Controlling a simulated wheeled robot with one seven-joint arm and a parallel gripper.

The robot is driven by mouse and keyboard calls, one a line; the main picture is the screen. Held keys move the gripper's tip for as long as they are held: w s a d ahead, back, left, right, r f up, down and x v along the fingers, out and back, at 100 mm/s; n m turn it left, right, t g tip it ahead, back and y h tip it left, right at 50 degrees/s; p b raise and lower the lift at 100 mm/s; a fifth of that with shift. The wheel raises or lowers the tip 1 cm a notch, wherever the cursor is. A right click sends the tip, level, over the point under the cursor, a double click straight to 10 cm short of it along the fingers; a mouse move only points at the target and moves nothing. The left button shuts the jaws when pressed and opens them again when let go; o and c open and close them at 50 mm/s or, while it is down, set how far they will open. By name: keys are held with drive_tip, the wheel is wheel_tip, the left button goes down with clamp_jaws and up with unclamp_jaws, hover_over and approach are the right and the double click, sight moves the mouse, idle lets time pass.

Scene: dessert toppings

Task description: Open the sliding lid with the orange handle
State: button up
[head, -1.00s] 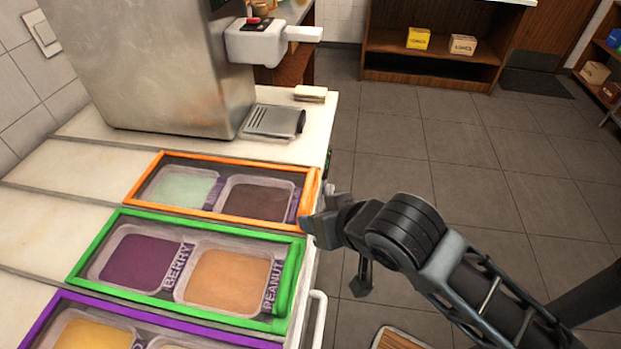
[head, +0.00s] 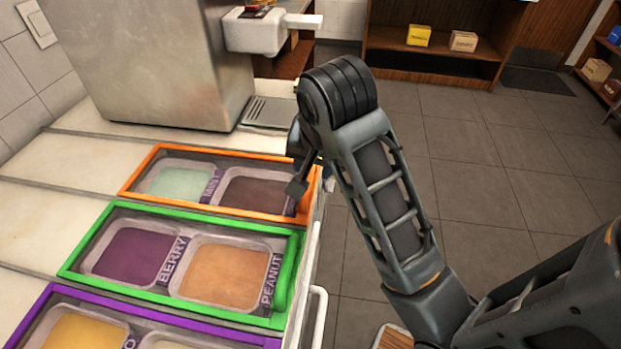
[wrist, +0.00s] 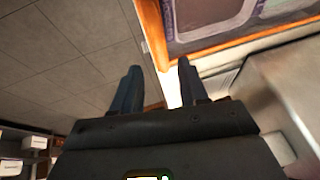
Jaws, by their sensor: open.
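The orange-framed lid (head: 170,197) lies flat over two tubs, one pale green and one dark brown, at the back of the topping row. Its orange handle (head: 313,194) is at the right end, by the counter's edge, partly hidden by my arm. My gripper (head: 298,186) is at that right end, pointing down, mostly hidden behind my arm. The orange frame (wrist: 238,44) runs along the upper right there. I cannot tell whether a finger touches the handle.
A green-framed lid (head: 88,240) and a purple-framed lid (head: 35,312) lie in front. A steel machine (head: 150,70) stands behind, with a drip grate (head: 265,112). A white rail (head: 318,315) is on the counter's front. The floor to the right is open.

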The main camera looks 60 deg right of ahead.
sight(309, 177)
drive_tip(key=b+x, duration=0.1)
drive_tip(key=x, duration=0.2)
drive_tip(key=shift+f, duration=0.1)
drive_tip(key=shift+x, duration=1.05)
clamp_jaws()
